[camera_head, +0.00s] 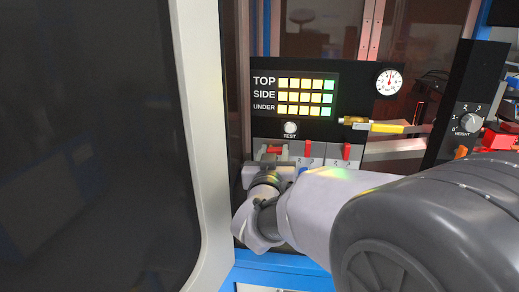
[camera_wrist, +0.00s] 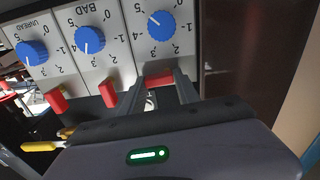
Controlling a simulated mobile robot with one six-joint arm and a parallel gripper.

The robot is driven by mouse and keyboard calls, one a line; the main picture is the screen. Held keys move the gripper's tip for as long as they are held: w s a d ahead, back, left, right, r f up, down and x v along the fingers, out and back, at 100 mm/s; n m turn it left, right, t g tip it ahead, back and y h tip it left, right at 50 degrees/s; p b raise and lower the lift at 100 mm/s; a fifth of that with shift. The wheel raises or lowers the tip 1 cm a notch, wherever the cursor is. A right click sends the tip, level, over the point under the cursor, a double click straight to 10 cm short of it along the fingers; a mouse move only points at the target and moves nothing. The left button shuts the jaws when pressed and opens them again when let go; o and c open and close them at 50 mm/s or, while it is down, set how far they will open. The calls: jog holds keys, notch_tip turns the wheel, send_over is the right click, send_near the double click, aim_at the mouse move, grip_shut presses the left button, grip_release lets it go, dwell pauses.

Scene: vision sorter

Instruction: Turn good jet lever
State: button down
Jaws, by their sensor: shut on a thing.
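The jet panel shows three red levers. In the head view the left lever (camera_head: 274,150) lies sideways, while the middle lever (camera_head: 308,147) and right lever (camera_head: 346,151) stand upright. My gripper (camera_head: 270,158) is at the left lever. In the wrist view, which is upside down, my gripper (camera_wrist: 158,88) is shut on a red lever (camera_wrist: 158,77) lying crosswise between its fingers, under a blue knob (camera_wrist: 160,25). This lever's label is out of view. The neighbouring panels read BAD and UNREAD, with their own red levers (camera_wrist: 108,93) and (camera_wrist: 57,99).
A black display (camera_head: 294,95) with TOP, SIDE and UNDER rows stands above a TEST button (camera_head: 290,128). A gauge (camera_head: 389,81), a yellow-handled valve (camera_head: 385,127) and a HEIGHT knob (camera_head: 470,122) are to the right. A pale door frame (camera_head: 205,130) stands close on the left.

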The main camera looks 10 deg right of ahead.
jog(key=n+p, duration=0.1)
jog(key=n, duration=0.2)
jog(key=shift+a+r+n+p, duration=0.1)
jog(key=shift+r+n+p, duration=0.2)
jog(key=shift+p, duration=0.1)
jog(key=n+p, duration=0.1)
jog(key=n, duration=0.1)
jog(key=n+p, duration=0.1)
jog(key=n, duration=0.1)
jog(key=shift+w+a+r+n, duration=0.1)
jog(key=shift+a+r+n, duration=0.1)
jog(key=shift+n, duration=0.1)
jog(key=n+p, duration=0.2)
jog(key=n, duration=0.2)
jog(key=shift+a+r+n+p, duration=0.1)
jog(key=shift+a+n+p, duration=0.2)
jog(key=shift+p, duration=0.1)
jog(key=shift+w+a+n+p, duration=0.1)
jog(key=shift+n+p, duration=0.45)
jog(key=shift+n, duration=0.5)
jog(key=shift+w+a+n+p, duration=0.1)
jog(key=shift+n+p, duration=0.4)
jog(key=shift+n, duration=0.55)
jog(key=c, duration=0.9)
grip_release()
jog(key=shift+s, duration=0.15)
